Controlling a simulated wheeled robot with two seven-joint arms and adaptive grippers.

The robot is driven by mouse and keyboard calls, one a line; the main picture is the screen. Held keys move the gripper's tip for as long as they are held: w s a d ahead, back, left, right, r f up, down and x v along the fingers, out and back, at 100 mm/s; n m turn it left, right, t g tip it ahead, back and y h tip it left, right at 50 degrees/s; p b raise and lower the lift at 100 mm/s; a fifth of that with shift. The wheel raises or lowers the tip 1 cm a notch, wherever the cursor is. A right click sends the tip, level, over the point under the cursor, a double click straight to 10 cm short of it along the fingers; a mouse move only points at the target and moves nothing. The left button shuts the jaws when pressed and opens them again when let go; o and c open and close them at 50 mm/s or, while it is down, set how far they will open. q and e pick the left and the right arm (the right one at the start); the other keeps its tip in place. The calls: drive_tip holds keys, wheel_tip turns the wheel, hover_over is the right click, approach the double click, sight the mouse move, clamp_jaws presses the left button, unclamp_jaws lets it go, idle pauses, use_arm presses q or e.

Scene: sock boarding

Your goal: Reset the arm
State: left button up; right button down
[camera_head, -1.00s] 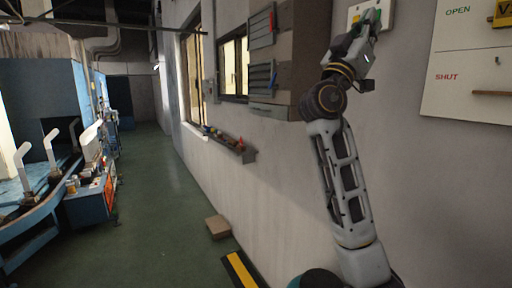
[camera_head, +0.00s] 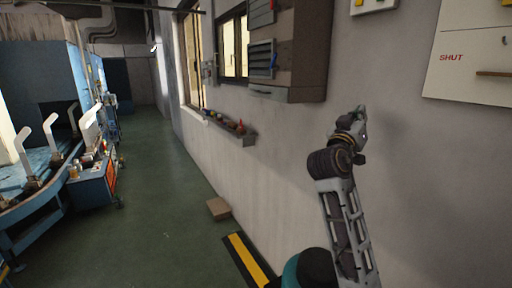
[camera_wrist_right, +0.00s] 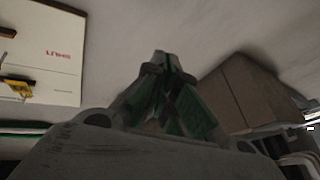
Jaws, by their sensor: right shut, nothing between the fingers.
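My right arm stands up in front of the grey wall at the right of the head view. Its gripper (camera_head: 361,112) is at the top of the arm, below the small panel, apart from it and holding nothing. In the right wrist view the fingers (camera_wrist_right: 160,60) come together at their tips, with nothing between them. My left gripper is not in view.
A panel with coloured buttons (camera_head: 372,5) is at the top edge on the wall. A white board marked SHUT (camera_head: 465,75) is to its right. A wall cabinet (camera_head: 302,50) and a narrow shelf (camera_head: 228,128) are left. A box (camera_head: 218,208) lies on the floor; blue machinery (camera_head: 40,75) stands far left.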

drive_tip(key=s+f+n+g+y, duration=0.1)
drive_tip(key=s+f+g+y, duration=0.15)
drive_tip(key=f, duration=0.95)
drive_tip(key=s+f+n+g+y, duration=0.1)
drive_tip(key=s+f+n+y, duration=0.15)
drive_tip(key=f, duration=1.05)
drive_tip(key=s+f+n+g+y, duration=0.1)
drive_tip(key=s+f+g+y, duration=0.2)
drive_tip(key=f, duration=0.9)
drive_tip(key=s+a+f+n+g+y, duration=0.1)
drive_tip(key=s+a+f+g+y, duration=0.25)
drive_tip(key=s+f, duration=0.8)
drive_tip(key=s+a+f+n+g+y, duration=0.3)
drive_tip(key=s+f, duration=0.5)
drive_tip(key=s, duration=0.7)
wheel_tip(320, 180, down, 32)
drive_tip(key=s+m+g, duration=0.1)
drive_tip(key=s, duration=0.1)
drive_tip(key=s+d+f, duration=0.3)
drive_tip(key=s+f, duration=0.7)
drive_tip(key=s, duration=0.1)
drive_tip(key=s+d+f+g, duration=0.1)
drive_tip(key=s+d+f, duration=0.2)
drive_tip(key=s+f, duration=0.7)
drive_tip(key=shift+s+f+h, duration=0.15)
drive_tip(key=shift+s+h, duration=0.2)
drive_tip(key=shift+s, duration=0.05)
